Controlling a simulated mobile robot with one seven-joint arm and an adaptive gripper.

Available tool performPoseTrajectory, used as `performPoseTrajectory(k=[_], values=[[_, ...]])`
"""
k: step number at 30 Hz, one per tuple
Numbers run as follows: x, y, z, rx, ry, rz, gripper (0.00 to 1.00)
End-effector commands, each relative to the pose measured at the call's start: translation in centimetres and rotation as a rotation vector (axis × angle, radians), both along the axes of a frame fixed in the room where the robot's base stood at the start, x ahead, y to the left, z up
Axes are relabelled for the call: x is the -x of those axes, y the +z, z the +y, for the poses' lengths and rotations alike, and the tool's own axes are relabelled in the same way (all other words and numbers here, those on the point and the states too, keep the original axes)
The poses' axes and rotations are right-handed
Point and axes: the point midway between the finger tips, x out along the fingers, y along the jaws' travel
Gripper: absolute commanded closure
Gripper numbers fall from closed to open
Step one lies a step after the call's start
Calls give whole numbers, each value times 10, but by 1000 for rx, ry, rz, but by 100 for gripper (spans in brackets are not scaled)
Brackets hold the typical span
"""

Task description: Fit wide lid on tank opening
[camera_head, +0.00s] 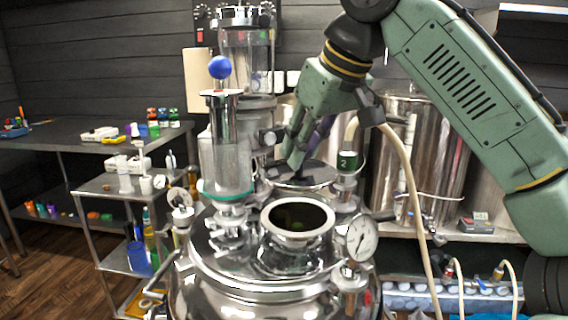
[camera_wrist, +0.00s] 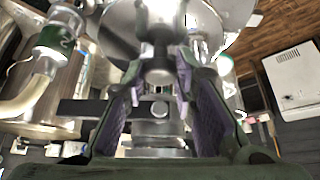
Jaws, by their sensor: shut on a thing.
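The steel tank (camera_head: 225,268) stands at the front centre, and its round opening (camera_head: 297,219) is uncovered, dark inside a pale rim. My gripper (camera_head: 292,166) is above and behind the opening, shut on the wide lid (camera_head: 312,181). The lid is a round metal disc, held behind the opening and apart from its rim. In the wrist view my gripper (camera_wrist: 158,85) has its two purple-padded fingers at either side of the lid's knob (camera_wrist: 158,68). The shiny lid (camera_wrist: 115,30) spreads out beyond the knob. The opening cannot be made out in the wrist view.
A glass cylinder (camera_head: 228,160) with a blue ball (camera_head: 220,67) rises left of the opening. A pressure gauge (camera_head: 361,238) stands at its right, and a green-banded hose fitting (camera_head: 347,162) behind right. Large steel vessels (camera_head: 400,165) stand behind. Shelves with small items are at left.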

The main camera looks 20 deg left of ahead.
Motion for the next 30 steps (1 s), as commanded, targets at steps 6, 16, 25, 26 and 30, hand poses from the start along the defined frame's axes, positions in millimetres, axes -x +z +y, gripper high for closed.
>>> performPoseTrajectory(k=[6, 16, 25, 26, 30], values=[[0, -11, 0, -1, 0, -2, 100], [0, -37, 0, -2, -2, -1, 100], [0, -63, 0, -3, -3, -3, 100], [0, -65, 0, -3, -2, -3, 100], [0, -66, 0, -3, -1, -2, 100]])
